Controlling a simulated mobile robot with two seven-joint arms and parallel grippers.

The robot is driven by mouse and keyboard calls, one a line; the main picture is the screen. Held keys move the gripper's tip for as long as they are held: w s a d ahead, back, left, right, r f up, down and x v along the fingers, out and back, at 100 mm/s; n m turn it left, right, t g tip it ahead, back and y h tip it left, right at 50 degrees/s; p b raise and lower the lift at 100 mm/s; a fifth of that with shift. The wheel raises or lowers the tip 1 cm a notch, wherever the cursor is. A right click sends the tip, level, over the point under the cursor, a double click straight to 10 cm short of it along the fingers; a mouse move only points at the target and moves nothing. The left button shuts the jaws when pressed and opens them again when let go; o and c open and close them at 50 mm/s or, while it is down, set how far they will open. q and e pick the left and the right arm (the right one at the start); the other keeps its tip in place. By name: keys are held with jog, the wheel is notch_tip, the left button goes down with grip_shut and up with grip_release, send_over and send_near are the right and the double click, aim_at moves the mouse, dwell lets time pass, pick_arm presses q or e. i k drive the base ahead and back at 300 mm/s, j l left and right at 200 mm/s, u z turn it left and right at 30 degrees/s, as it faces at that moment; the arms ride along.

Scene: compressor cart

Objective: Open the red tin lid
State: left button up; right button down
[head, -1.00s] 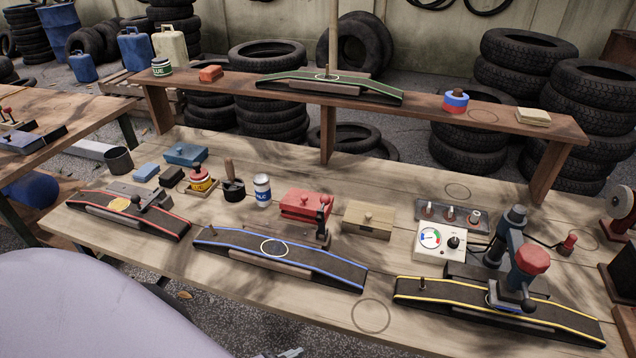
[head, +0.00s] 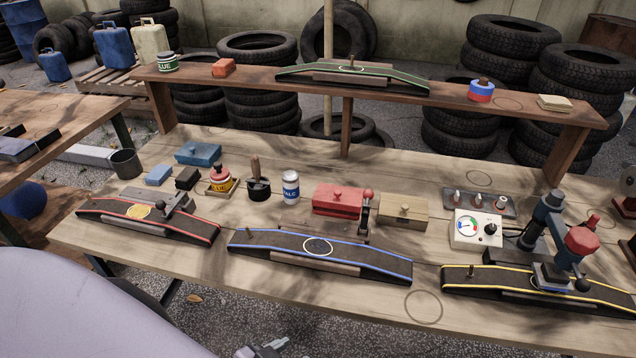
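The red tin (head: 337,206) is a low red box near the middle of the workbench, behind the blue-edged ramp. Its red lid (head: 337,193) sits on top with a small round knob and looks closed. A dark upright lever with a red ball knob (head: 368,195) stands in front of its right end and hides a little of it. Neither gripper can be made out. Only a small grey metal part, apparently mine, shows at the bottom edge. Nothing is touching the tin.
A wooden box (head: 403,211) stands close right of the tin, and a white-and-blue can (head: 291,187) left of it. The blue-edged ramp (head: 320,262) lies in front. A raised shelf (head: 230,83) runs behind. A gauge box (head: 477,231) and a red-topped press (head: 580,242) stand right.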

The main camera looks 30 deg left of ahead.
aim_at(326, 196)
jog(key=k+j, duration=0.1)
jog(key=j, duration=0.3)
jog(key=k+j, duration=0.15)
jog(key=j, duration=0.3)
jog(key=k+j, duration=0.1)
jog(key=j, duration=0.3)
